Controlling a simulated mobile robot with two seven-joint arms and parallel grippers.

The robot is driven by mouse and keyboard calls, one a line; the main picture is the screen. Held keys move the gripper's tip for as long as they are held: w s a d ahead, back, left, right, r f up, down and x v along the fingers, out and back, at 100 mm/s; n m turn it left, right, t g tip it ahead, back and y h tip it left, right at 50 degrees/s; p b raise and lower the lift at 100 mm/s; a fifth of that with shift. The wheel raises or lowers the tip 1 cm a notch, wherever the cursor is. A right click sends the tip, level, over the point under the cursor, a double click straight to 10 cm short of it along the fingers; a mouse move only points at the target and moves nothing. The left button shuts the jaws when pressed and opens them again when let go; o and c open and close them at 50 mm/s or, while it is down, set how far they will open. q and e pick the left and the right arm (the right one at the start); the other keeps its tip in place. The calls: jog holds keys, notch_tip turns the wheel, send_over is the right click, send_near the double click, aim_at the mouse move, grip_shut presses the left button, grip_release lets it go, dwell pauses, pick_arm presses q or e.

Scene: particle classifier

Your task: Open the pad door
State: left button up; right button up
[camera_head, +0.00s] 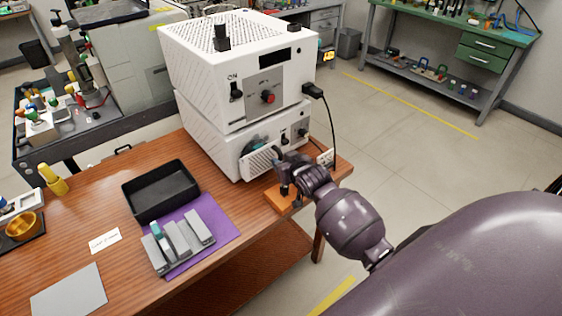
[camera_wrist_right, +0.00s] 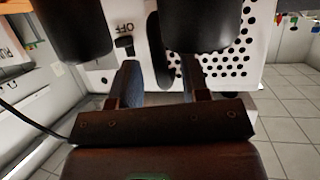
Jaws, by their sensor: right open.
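The white lower box (camera_head: 222,137) stands on the table under a second white box. On its front, a slotted white panel (camera_head: 262,162), apparently the pad door, stands out at an angle, with a dark round part (camera_head: 256,143) showing behind it. My right gripper (camera_head: 289,166) is at the front of this box, just right of the panel. In the right wrist view its fingers (camera_wrist_right: 140,35) are apart, with a dark upright bar (camera_wrist_right: 158,52) between them, nearer the right finger. Whether they touch it I cannot tell. My left gripper is not in view.
The upper box (camera_head: 225,75) has a red knob and an ON switch. A black plug and cable (camera_head: 314,91) hang at its right. An orange block (camera_head: 284,197) lies below my gripper. A black tray (camera_head: 160,190) and a purple mat (camera_head: 229,223) with grey pieces lie to the left.

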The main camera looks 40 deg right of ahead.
jog(key=shift+w+d+f, duration=0.1)
jog(key=shift+w+f, duration=0.15)
jog(key=shift+w, duration=0.45)
grip_shut()
